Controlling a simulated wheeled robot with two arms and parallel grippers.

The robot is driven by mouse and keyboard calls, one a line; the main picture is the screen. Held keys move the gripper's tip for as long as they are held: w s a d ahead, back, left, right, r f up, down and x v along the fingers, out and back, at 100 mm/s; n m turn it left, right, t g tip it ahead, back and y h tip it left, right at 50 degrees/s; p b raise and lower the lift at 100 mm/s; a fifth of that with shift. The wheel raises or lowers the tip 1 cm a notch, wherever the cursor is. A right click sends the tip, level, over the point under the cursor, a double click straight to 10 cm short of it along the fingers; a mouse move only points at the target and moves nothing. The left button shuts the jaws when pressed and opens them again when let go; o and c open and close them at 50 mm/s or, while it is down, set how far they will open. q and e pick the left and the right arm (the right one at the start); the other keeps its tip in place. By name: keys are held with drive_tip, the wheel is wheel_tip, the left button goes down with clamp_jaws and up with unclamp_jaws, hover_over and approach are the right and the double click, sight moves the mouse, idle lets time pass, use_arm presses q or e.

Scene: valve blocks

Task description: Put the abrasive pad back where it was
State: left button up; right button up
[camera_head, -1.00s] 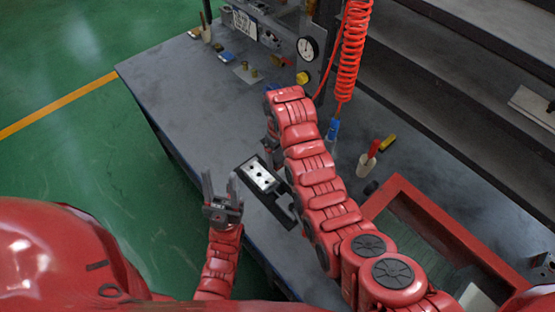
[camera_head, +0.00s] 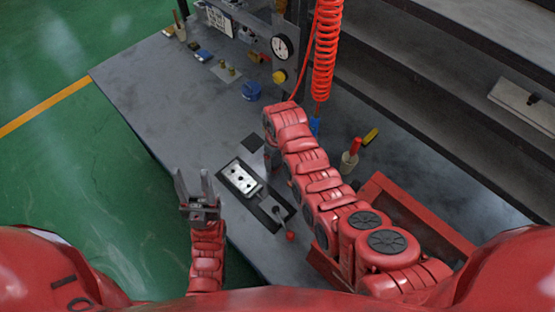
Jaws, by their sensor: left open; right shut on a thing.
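My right gripper (camera_head: 270,158) is mostly hidden behind my red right arm, just right of the valve block. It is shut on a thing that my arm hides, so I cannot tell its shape. I see no abrasive pad that I can name for sure. A flat dark square (camera_head: 253,143) lies on the table close to my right gripper; I cannot tell whether it is a pad or a mat. The silver valve block (camera_head: 239,178) sits in a dark fixture.
The fixture has a red-knobbed lever (camera_head: 290,236). A blue round container (camera_head: 251,91) stands farther back on the grey table (camera_head: 165,105). A red tray (camera_head: 375,190) and a cup with a red-handled tool (camera_head: 349,161) are at the right. A red coiled hose (camera_head: 325,55) hangs behind.

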sight(278, 158)
drive_tip(key=shift+f, duration=0.9)
drive_tip(key=o, duration=0.9)
drive_tip(key=shift+o, duration=0.2)
drive_tip(key=shift+r, duration=0.2)
wheel_tip(278, 158, up, 9)
drive_tip(key=b, duration=0.2)
drive_tip(key=shift+w+b, duration=0.15)
drive_tip(key=shift+b, duration=0.2)
wheel_tip(278, 158, up, 2)
drive_tip(key=shift+p, duration=1.15)
drive_tip(key=shift+r+p, duration=0.45)
drive_tip(key=shift+r, duration=0.05)
